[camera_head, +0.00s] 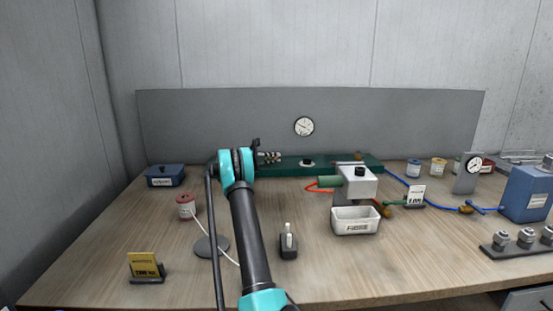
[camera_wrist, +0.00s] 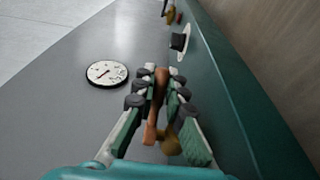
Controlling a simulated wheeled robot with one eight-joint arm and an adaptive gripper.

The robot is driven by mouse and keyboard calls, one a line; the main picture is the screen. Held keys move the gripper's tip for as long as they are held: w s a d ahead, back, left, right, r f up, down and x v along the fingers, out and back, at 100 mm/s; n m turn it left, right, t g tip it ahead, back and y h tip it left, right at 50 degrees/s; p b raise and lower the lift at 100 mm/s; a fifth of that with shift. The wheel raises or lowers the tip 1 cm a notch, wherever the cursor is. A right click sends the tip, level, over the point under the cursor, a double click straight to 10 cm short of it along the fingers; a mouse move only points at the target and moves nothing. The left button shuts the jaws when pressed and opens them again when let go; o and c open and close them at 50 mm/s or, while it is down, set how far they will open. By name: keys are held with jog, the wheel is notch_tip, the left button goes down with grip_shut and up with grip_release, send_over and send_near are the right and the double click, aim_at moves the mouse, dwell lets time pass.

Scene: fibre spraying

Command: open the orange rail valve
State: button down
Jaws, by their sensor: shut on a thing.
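The orange rail valve shows in the wrist view as an orange lever (camera_wrist: 154,110) with a brass body (camera_wrist: 169,144) near its base. My gripper (camera_wrist: 157,78) is shut on the lever, one padded finger on each side. In the head view my gripper (camera_head: 266,157) is at the left part of the green rail (camera_head: 318,170), and my arm and gripper hide the valve there. The rail also shows in the wrist view (camera_wrist: 228,75), running along the right of the fingers.
A dial gauge (camera_head: 304,126) is on the grey back panel. A black knob (camera_wrist: 179,41) sits farther along the rail. A white box unit (camera_head: 357,183) and a white tray (camera_head: 355,221) stand to the right. A red-topped spool (camera_head: 186,206) and a dark switch (camera_head: 288,244) flank my arm.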

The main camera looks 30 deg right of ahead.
jog(key=shift+a+m+g, duration=0.25)
jog(key=shift+m+g, duration=0.25)
jog(key=shift+g, duration=0.3)
jog(key=shift+y, duration=0.3)
jog(key=c, duration=1.6)
grip_release()
jog(key=shift+o, duration=0.2)
jog(key=v, duration=1.2)
jog(key=shift+f, duration=0.1)
